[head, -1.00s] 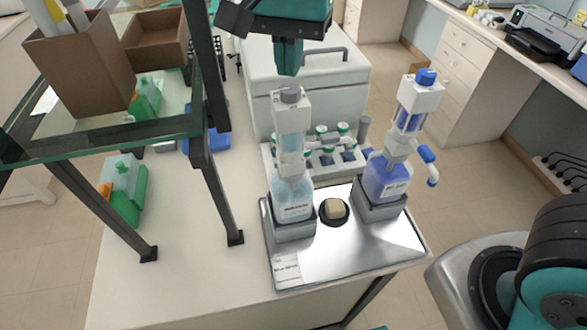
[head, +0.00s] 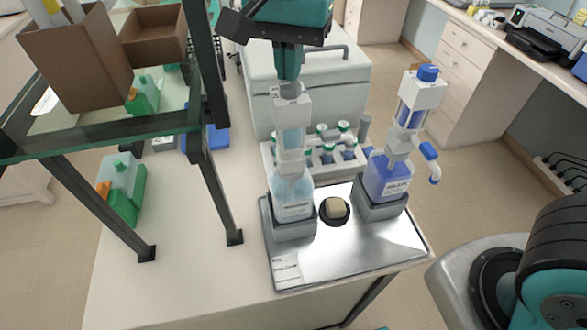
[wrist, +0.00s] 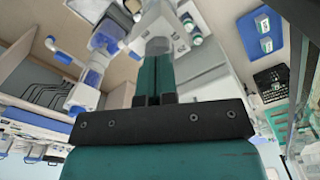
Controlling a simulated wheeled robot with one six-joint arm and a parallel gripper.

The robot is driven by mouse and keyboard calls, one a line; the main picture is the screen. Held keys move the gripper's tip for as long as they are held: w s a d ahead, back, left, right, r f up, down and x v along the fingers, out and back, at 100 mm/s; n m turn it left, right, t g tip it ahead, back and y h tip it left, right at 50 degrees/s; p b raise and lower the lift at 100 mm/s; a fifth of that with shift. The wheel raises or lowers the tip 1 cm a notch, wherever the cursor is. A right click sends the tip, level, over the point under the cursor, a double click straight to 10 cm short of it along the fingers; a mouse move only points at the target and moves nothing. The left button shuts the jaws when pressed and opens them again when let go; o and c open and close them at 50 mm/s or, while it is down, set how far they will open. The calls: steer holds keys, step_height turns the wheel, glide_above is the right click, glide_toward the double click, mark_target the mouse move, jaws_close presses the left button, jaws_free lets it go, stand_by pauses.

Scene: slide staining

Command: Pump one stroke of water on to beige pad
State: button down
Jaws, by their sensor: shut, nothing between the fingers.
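The clear water bottle (head: 292,198) with its white dispenser pump (head: 291,125) stands upright in the left holder of a metal tray (head: 375,250). My gripper (head: 289,82) is shut and points down onto the top of this pump, its tips at the pump's cap, which they hide. In the wrist view my shut gripper (wrist: 154,62) reaches to the white pump head (wrist: 157,25). The beige pad (head: 336,208) sits on a round black base between the two bottles. The water pump's spout cannot be made out.
A blue bottle (head: 387,178) with a blue-capped dispenser stands in the right holder. A rack of green-capped vials (head: 330,152) is behind the tray. A glass shelf (head: 100,135) on dark posts is at the left. A white box (head: 310,80) stands behind.

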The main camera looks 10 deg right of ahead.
steer(key=shift+f+b, duration=0.45)
steer(key=shift+f, duration=0.6)
stand_by(0.4)
steer(key=shift+r+p, duration=1.7)
steer(key=shift+r, duration=0.05)
steer(key=shift+r, duration=0.15)
step_height(320, 180, up, 5)
steer(key=p, duration=0.4)
steer(key=shift+p, duration=0.3)
